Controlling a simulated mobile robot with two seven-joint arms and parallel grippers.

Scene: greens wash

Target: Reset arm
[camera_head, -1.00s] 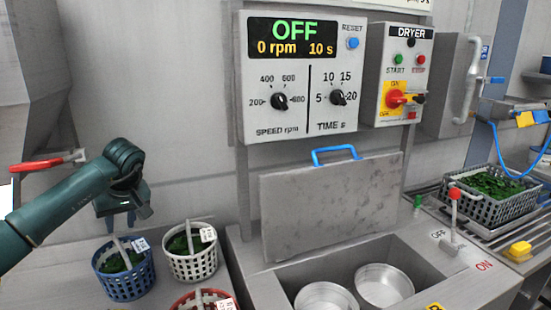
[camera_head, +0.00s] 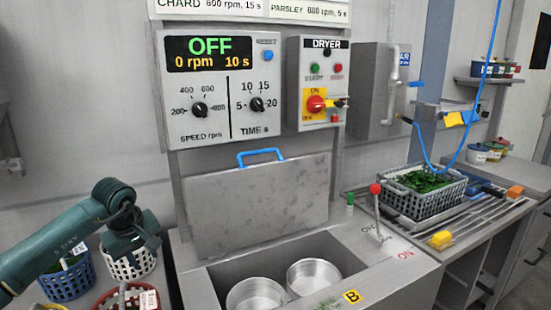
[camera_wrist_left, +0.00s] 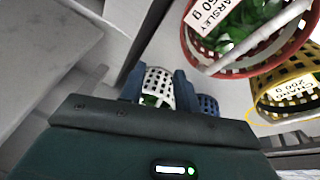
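My left arm comes in from the left in the head view. Its gripper (camera_head: 130,245) hangs over the left counter, in front of part of a white basket (camera_head: 135,268). In the left wrist view my two fingers (camera_wrist_left: 158,78) stand apart, and the white basket (camera_wrist_left: 157,90) shows between and beyond them. Nothing is visibly held. A blue basket (camera_head: 68,282) with greens stands left of the white one, partly behind my arm. My right gripper is in neither view.
A red basket (camera_head: 125,298) stands nearer; a yellow one (camera_wrist_left: 290,95) shows in the wrist view. The dryer's lid (camera_head: 258,205) stands upright behind two metal drums (camera_head: 314,280). The dryer panel (camera_head: 222,85) reads OFF. A grey crate (camera_head: 425,200) of greens sits right.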

